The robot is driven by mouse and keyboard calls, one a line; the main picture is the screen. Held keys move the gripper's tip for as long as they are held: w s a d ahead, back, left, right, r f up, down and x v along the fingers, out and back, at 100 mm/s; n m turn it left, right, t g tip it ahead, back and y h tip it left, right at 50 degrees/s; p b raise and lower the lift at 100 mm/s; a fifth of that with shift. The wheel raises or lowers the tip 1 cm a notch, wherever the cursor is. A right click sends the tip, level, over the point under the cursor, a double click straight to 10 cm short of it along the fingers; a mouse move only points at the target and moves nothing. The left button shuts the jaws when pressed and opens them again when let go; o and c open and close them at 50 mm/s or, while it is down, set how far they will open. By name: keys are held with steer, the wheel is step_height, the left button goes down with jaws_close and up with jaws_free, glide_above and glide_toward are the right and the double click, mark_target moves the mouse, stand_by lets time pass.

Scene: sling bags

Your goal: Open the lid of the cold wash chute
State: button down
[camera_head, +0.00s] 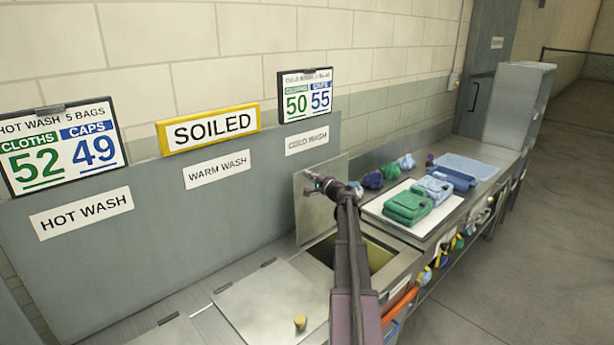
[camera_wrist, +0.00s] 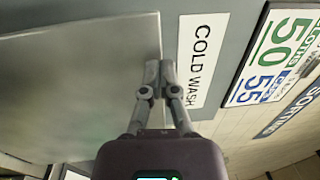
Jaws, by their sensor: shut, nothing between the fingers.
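The cold wash lid (camera_head: 308,212) is a grey metal plate standing raised, close to upright, in front of the back panel. The square cold wash chute (camera_head: 380,254) below it is uncovered, its inside dark yellowish. The COLD WASH label (camera_head: 307,141) is on the panel above. My gripper (camera_head: 312,178) is at the lid's upper part, fingers shut and empty. In the wrist view the lid (camera_wrist: 75,85) fills the left and the shut fingertips (camera_wrist: 160,72) lie at its edge, beside the label (camera_wrist: 200,62). I cannot tell whether they touch the lid.
The warm wash lid (camera_head: 268,300) lies flat with a small yellow knob (camera_head: 300,322). My arm crosses over the chute.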

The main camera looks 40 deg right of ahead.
steer(key=s, duration=1.3)
steer(key=shift+s+d+r+p, duration=0.2)
steer(key=shift+r+p, duration=0.15)
steer(key=w+a+f+n+g+y, duration=0.1)
steer(key=a+f+n+g+y, duration=0.2)
steer(key=a, duration=0.9)
steer(key=w+a+f+n+g+y, duration=0.15)
steer(key=a+f+n+g, duration=0.3)
steer(key=a, duration=0.65)
steer(key=w+a+f+n+g+y, duration=0.2)
steer(key=a+f+n+g, duration=0.15)
steer(key=a, duration=0.85)
steer(key=s+a+f+n+g+h, duration=0.3)
steer(key=s+a+f+g, duration=0.1)
steer(key=s+a, duration=0.4)
steer(key=s+a+f+n+g+h, duration=0.3)
steer(key=s+a, duration=0.5)
steer(key=a, duration=0.3)
step_height(320, 180, down, 2)
steer(key=shift+s+a+f+g+h, duration=0.15)
steer(key=shift+s+a+g+h, duration=0.2)
steer(key=shift+g+h, duration=0.2)
